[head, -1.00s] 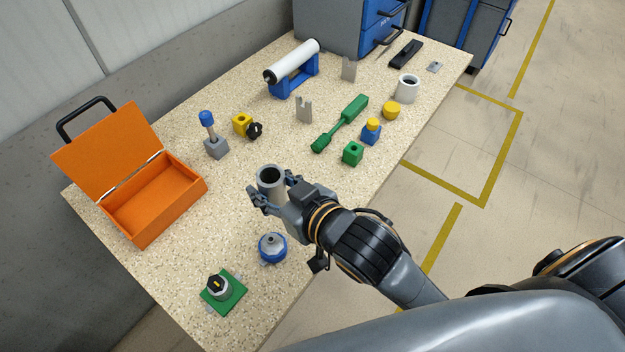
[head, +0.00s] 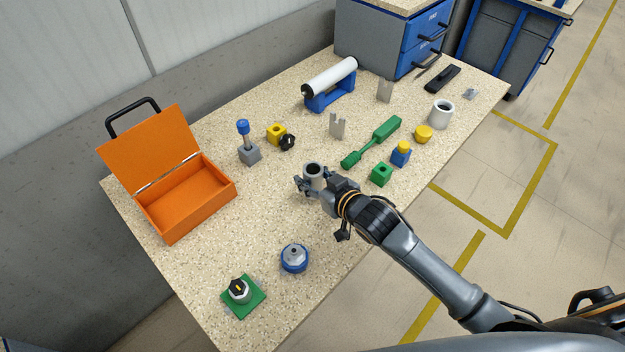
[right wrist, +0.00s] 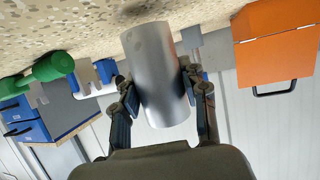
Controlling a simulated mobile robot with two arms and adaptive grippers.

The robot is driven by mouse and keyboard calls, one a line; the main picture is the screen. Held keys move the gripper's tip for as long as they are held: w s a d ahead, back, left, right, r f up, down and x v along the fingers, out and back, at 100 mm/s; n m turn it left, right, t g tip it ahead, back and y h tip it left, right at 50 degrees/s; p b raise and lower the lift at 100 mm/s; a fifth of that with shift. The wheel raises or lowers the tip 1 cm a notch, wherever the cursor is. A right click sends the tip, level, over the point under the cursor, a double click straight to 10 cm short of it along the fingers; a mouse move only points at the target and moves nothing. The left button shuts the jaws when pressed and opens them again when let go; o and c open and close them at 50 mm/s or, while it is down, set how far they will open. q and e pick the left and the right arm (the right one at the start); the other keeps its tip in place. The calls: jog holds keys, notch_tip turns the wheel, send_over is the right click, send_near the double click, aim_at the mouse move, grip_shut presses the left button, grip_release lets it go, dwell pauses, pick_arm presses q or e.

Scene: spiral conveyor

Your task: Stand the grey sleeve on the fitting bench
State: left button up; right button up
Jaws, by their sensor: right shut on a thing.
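The grey sleeve (head: 313,170) is a short hollow cylinder, upright with its open end up in the head view. My right gripper (head: 314,186) is shut on it, with its fingers on either side. In the right wrist view, which shows the scene upside down, the smooth grey sleeve (right wrist: 157,75) sits between the two fingers (right wrist: 160,98). The fitting bench (head: 225,225) has a speckled beige top. The sleeve is over its middle. Its lower end is hidden by the gripper, so I cannot tell whether it touches the bench. My left gripper is not in view.
An open orange box (head: 185,205) stands left. A blue fitting (head: 294,258) and a green plate with a knob (head: 243,295) lie in front. A green block (head: 381,173), green tool (head: 372,143) and grey bracket (head: 338,125) are behind and right. Bench left of the sleeve is clear.

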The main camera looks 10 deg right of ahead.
jog(key=shift+s+f, duration=0.1)
jog(key=shift+f, duration=0.7)
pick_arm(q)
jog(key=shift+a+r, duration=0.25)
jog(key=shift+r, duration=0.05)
pick_arm(e)
jog(key=shift+f, duration=0.2)
jog(key=o, duration=1.2)
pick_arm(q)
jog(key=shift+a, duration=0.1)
pick_arm(e)
jog(key=shift+o, duration=0.2)
